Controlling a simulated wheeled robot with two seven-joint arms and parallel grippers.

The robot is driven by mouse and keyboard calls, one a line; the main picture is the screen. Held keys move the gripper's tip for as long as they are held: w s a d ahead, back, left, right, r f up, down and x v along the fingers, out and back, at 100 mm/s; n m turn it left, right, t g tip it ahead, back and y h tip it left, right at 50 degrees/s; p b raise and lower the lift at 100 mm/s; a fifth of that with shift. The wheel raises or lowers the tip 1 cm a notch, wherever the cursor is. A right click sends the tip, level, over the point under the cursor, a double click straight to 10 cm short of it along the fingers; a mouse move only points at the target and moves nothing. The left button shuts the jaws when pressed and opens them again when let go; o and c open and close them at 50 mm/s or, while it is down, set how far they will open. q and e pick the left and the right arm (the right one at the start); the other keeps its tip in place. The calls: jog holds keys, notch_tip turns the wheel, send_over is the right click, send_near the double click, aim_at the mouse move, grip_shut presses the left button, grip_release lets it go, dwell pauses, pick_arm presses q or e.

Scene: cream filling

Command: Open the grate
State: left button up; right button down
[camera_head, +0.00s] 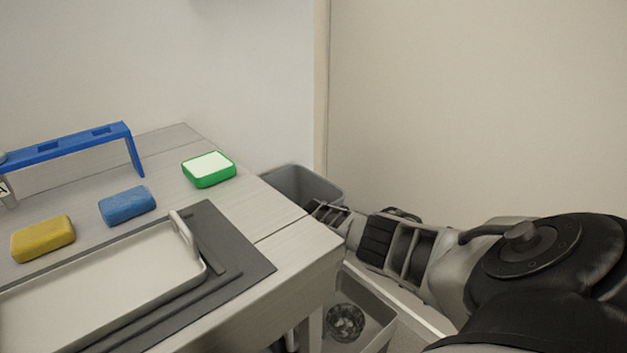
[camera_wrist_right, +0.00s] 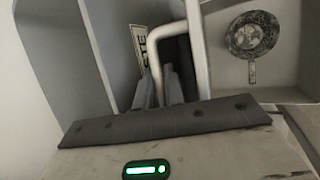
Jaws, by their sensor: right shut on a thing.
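My right arm reaches down past the right end of the table in the head view, and its gripper (camera_head: 327,212) is beside a grey bin. In the right wrist view the gripper fingers (camera_wrist_right: 162,88) are close together at a pale bent bar (camera_wrist_right: 196,50), which looks like a handle. The gripper is shut, seemingly on this bar; the contact is partly hidden. A light tag with dark letters (camera_wrist_right: 139,48) is beside the bar, only partly readable. I cannot tell which part is the grate. My left gripper is not in view.
The grey bin (camera_head: 296,181) and an open box (camera_head: 376,318) holding a round patterned object (camera_head: 345,322) are beside the table (camera_head: 290,243). On the table are a tray (camera_head: 95,290), yellow (camera_head: 43,238), blue (camera_head: 127,205) and green-white (camera_head: 208,169) blocks, and a blue rack (camera_head: 65,148).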

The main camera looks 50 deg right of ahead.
jog(key=shift+w, duration=0.1)
jog(key=c, duration=1.5)
grip_release()
